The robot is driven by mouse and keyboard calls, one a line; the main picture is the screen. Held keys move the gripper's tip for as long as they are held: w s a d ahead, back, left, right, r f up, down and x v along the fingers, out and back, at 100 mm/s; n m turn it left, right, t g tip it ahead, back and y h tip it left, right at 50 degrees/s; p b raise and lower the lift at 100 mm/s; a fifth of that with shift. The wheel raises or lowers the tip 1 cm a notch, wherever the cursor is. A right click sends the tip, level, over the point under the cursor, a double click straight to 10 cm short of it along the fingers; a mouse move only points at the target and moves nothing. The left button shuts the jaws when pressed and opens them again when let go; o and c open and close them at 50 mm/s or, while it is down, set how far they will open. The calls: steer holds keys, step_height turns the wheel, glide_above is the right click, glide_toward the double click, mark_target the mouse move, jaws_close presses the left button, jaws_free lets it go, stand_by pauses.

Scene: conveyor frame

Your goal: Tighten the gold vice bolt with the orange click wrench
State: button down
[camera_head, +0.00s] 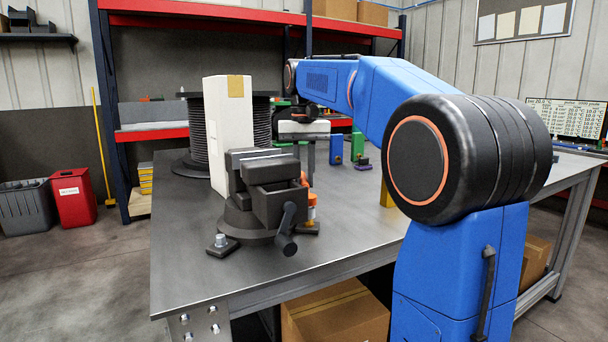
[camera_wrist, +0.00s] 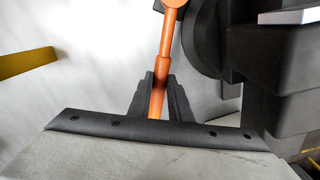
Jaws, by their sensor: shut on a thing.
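The dark vice (camera_head: 272,193) stands on the near left of the metal bench, and its side fills the right of the wrist view (camera_wrist: 285,70). My gripper (camera_wrist: 157,88) is shut on the shaft of the orange click wrench (camera_wrist: 165,55). The wrench's round head is at the top edge of the wrist view, beside the vice base. In the head view the orange wrench (camera_head: 311,199) shows at the vice's right side, partly hidden by the vice. My gripper (camera_head: 308,155) is behind the vice there. I cannot make out the gold bolt clearly; the wrench head is around its corner of the base.
A tall white box (camera_head: 229,135) and a black cable spool (camera_head: 265,125) stand behind the vice. Blue and green parts (camera_head: 337,148) sit farther back. The bench's front left (camera_head: 190,270) is clear.

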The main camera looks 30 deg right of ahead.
steer(key=shift+f, duration=0.75)
stand_by(0.3)
